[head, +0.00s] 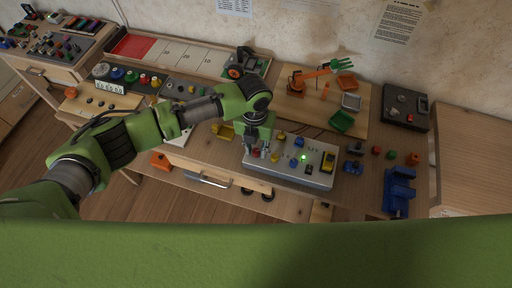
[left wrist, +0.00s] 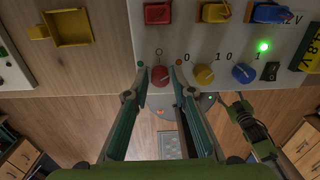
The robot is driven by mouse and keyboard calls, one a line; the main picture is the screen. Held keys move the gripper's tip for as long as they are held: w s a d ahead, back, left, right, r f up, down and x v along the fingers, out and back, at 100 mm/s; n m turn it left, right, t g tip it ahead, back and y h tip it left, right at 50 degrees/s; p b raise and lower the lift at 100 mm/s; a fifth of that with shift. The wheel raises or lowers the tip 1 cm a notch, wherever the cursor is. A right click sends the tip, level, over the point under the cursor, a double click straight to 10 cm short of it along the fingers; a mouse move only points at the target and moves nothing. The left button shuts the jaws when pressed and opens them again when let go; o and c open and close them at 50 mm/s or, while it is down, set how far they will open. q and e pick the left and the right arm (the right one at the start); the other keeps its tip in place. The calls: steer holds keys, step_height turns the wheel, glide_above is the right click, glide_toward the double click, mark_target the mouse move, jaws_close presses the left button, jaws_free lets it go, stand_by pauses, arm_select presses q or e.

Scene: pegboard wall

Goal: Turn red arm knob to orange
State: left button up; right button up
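The red knob (left wrist: 160,76) sits on the grey control panel (left wrist: 215,45), with a green dot (left wrist: 141,64) to its left and an orange dot (left wrist: 179,62) to its right. Which way the knob points is too small to tell. My left gripper (left wrist: 160,70) is open, with one fingertip on each side of the knob and small gaps visible. In the head view my left gripper (head: 256,146) reaches down to the left part of the panel (head: 290,172). My right gripper (left wrist: 238,108) seems to hang low beyond the panel's edge in the left wrist view; its fingers are unclear.
Yellow (left wrist: 204,74) and blue (left wrist: 243,72) knobs stand right of the red one, near a lit green lamp (left wrist: 264,46). A row of coloured switches (left wrist: 214,12) lies behind. A yellow tray (left wrist: 70,28) is left of the panel. A blue vise (head: 398,190) stands at the right.

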mark_target(256, 151)
stand_by(0.3)
arm_select(q)
step_height(256, 151, up, 12)
steer(key=shift+a, duration=0.1)
stand_by(0.4)
stand_by(0.4)
